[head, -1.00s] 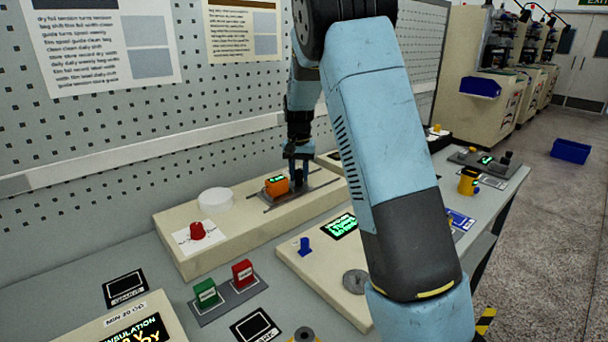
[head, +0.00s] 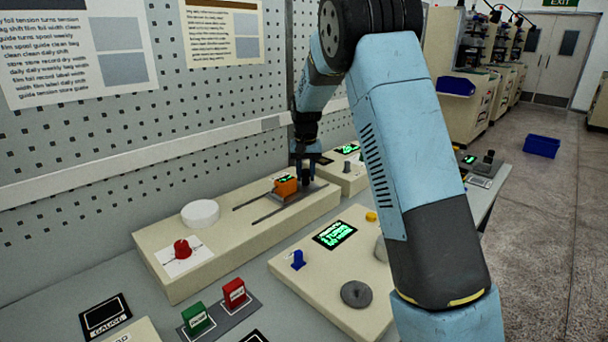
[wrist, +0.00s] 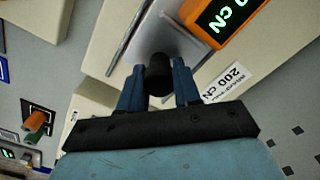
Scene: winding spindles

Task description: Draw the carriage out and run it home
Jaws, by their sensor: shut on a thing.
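The carriage is a grey metal plate (head: 309,191) with an orange readout box (head: 286,187) on it. It sits on two dark rails near the right end of a long cream block (head: 235,240). In the wrist view the orange box (wrist: 228,20) reads 200 CN, and the plate (wrist: 165,35) has a dark round knob (wrist: 158,75) standing on it. My gripper (head: 304,163) is over the plate in the head view. In the wrist view my gripper (wrist: 158,88) has its blue fingers on both sides of the knob, shut on it.
A white disc (head: 201,213) and a red knob (head: 182,248) are at the block's left part. In front stands a cream panel with a green display (head: 335,235), blue knob (head: 298,260) and grey disc (head: 355,293). A label (wrist: 229,80) reading 200 CN lies beside the carriage.

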